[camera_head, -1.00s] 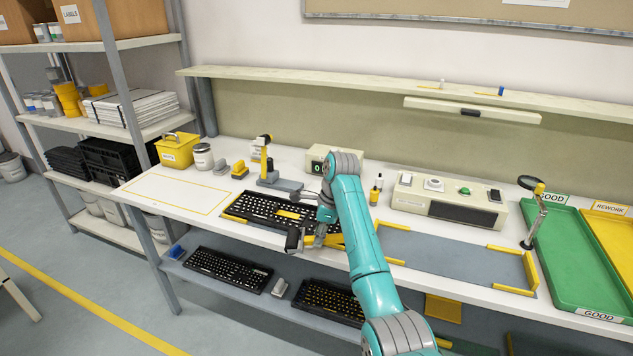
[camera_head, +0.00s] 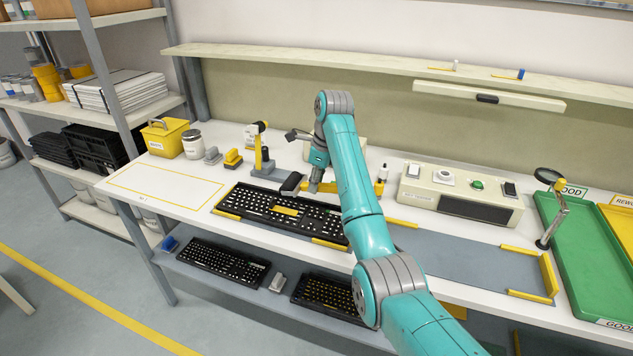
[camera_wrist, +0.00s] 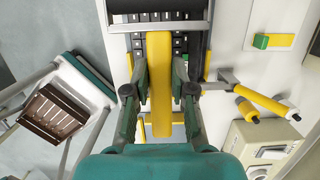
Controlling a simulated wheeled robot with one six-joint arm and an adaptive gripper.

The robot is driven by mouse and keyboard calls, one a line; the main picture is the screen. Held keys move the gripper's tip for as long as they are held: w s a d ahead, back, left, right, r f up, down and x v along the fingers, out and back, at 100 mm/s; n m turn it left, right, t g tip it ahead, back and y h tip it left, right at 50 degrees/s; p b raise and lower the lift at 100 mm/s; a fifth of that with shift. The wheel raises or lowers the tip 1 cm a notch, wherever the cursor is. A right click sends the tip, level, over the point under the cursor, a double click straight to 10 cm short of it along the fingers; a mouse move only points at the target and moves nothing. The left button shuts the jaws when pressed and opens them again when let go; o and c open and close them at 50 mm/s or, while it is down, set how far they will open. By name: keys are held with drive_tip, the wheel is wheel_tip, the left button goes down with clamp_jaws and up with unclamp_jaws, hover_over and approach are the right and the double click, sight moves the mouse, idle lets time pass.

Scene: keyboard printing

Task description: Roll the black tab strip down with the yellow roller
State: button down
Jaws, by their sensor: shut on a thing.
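My gripper (camera_head: 316,186) is shut on the yellow roller; its yellow handle (camera_wrist: 160,85) lies between the two fingers in the wrist view. In the wrist view the roller's grey frame (camera_wrist: 158,27) crosses over the keys. The keyboard lies between yellow corner guides and has a yellow key near its middle. I cannot make out the black tab strip against the dark keyboard and roller.
A stand with a yellow post (camera_head: 258,150) is behind the keyboard's left half. A cream control box (camera_head: 460,195) and small bottles are to the right. An empty grey mat with yellow guides (camera_head: 455,262) lies to the right. More keyboards (camera_head: 222,262) sit on the lower shelf.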

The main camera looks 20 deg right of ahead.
drive_tip(key=shift+f, duration=4.2)
drive_tip(key=shift+f, duration=0.45)
drive_tip(key=shift+w+a, duration=0.5)
drive_tip(key=shift+a, duration=0.25)
drive_tip(key=shift+w+a, duration=0.45)
drive_tip(key=shift+a, duration=0.25)
drive_tip(key=shift+s+d, duration=0.5)
drive_tip(key=shift+d, duration=0.25)
drive_tip(key=shift+s+d, duration=0.5)
drive_tip(key=shift+d, duration=0.2)
idle(0.4)
